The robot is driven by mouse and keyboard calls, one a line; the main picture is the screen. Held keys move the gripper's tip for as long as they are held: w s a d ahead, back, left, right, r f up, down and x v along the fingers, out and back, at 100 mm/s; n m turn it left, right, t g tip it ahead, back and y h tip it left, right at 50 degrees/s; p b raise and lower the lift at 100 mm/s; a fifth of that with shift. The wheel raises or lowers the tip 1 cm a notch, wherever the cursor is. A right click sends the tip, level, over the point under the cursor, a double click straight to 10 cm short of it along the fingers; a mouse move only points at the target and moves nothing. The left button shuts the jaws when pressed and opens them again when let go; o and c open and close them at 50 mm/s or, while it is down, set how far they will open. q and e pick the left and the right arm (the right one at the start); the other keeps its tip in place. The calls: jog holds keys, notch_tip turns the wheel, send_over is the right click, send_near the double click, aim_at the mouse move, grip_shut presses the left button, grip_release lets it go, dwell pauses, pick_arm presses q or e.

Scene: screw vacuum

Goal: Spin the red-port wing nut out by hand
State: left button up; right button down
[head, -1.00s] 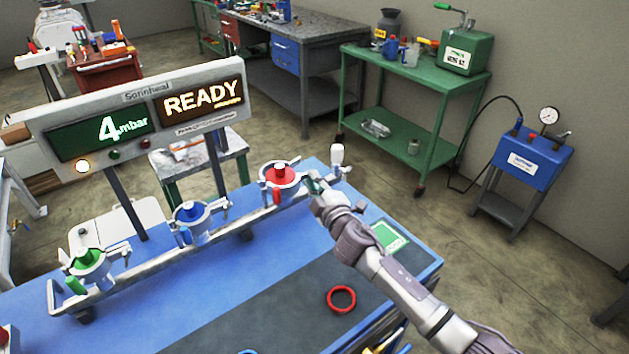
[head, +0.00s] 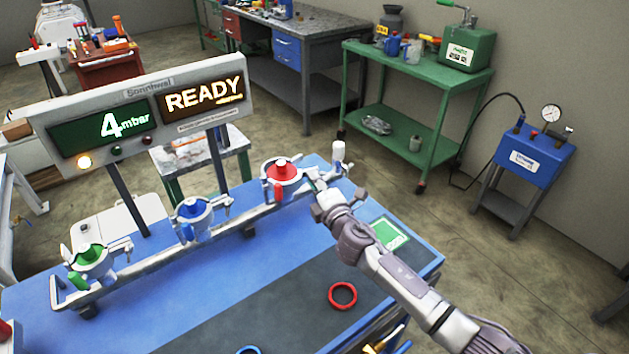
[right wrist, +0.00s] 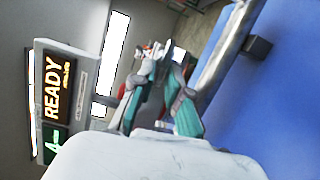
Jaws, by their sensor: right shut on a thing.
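The red port (head: 281,176) is at the right end of the manifold rail, with a red cap in a silver clamp ring. My right gripper (head: 318,184) is at the right side of this port, by the wing nut, which the fingers mostly hide in the head view. In the right wrist view the teal-padded fingers (right wrist: 157,106) are close together around a small metal part at the clamp. The gripper is shut on the wing nut. My left gripper does not show.
The blue port (head: 193,217) and green port (head: 91,259) sit farther left on the rail (head: 150,266). A white-topped valve (head: 338,152) stands just beyond my right gripper. A red ring (head: 342,296) lies on the dark mat. The display (head: 145,112) reads 4 mbar and READY.

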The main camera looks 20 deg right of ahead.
jog(key=shift+d, duration=0.1)
jog(key=c, duration=1.3)
grip_release()
jog(key=s, duration=0.4)
jog(key=s+d, duration=0.1)
jog(key=s, duration=0.7)
jog(key=shift+d, duration=0.25)
jog(key=shift+f, duration=0.1)
